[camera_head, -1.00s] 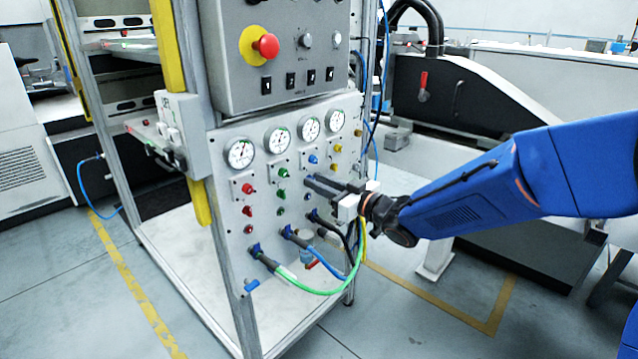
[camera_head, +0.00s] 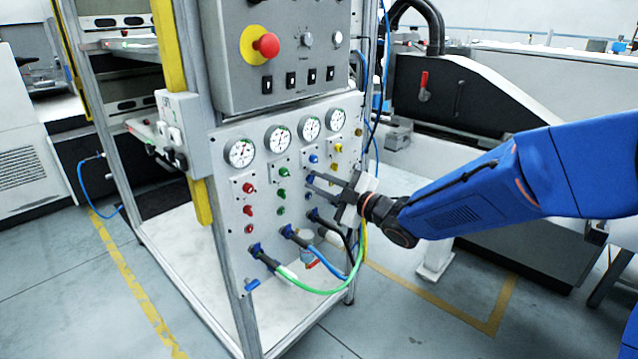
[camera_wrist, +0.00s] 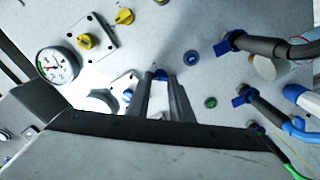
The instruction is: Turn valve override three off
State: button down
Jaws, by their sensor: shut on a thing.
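The blue valve override three (camera_wrist: 160,74) is a small blue knob in the third column of the panel, below its blue regulator knob (camera_head: 314,158). My gripper (camera_head: 310,183) reaches in from the right and is shut on this knob. In the wrist view the two dark fingertips (camera_wrist: 161,80) stand on either side of it, close to the panel face. The fingers hide much of the knob, so I cannot read its turn position.
The grey panel (camera_head: 233,235) also carries red, green and yellow knobs, and a row of gauges (camera_head: 240,153) above. Below are blue fittings with hoses, including a green hose (camera_head: 318,291). A control box with a red emergency button (camera_head: 266,45) sits above.

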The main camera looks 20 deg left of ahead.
jog(key=n, duration=0.3)
jog(key=shift+f+n, duration=0.1)
jog(key=shift+n, duration=0.2)
jog(key=shift+f+n, duration=0.1)
jog(key=shift+n, duration=1.8)
jog(key=c, duration=1.6)
grip_release()
jog(key=shift+s+d, duration=0.1)
jog(key=v, duration=1.7)
jog(key=shift+s+d, duration=0.1)
jog(key=shift+d, duration=0.05)
